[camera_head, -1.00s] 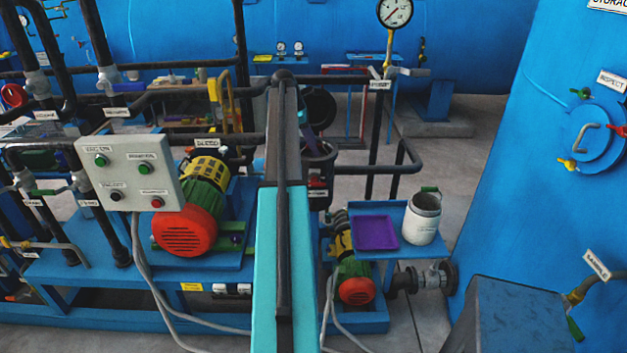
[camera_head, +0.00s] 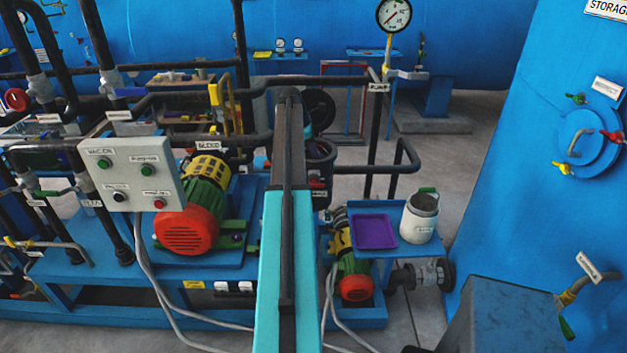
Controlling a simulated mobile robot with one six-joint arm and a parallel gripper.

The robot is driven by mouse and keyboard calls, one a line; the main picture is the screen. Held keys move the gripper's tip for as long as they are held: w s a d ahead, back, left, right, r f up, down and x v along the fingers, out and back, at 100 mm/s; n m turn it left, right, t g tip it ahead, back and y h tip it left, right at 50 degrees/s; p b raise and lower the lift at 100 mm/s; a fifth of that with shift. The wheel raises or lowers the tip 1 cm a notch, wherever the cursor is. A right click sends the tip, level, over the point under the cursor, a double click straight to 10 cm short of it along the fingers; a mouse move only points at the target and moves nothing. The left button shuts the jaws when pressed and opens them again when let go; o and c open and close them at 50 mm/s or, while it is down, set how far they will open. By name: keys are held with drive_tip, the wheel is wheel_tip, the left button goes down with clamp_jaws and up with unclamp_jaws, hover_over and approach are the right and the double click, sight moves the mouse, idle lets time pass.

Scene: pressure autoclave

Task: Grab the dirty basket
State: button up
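I cannot make out a thing clearly marked as the dirty basket. A dark round container (camera_head: 318,168) sits behind my arm, partly hidden by it, with a small unreadable label near it. My teal and dark arm rises through the middle of the head view. My gripper is not visible; the arm's far end may hide it. I see nothing being held.
A purple tray (camera_head: 376,232) lies on the blue table, left of the pot. A control box (camera_head: 133,172), a red and green motor (camera_head: 187,229) and dark pipes fill the left. A large blue tank (camera_head: 545,170) stands at the right. Grey floor (camera_head: 465,165) shows between.

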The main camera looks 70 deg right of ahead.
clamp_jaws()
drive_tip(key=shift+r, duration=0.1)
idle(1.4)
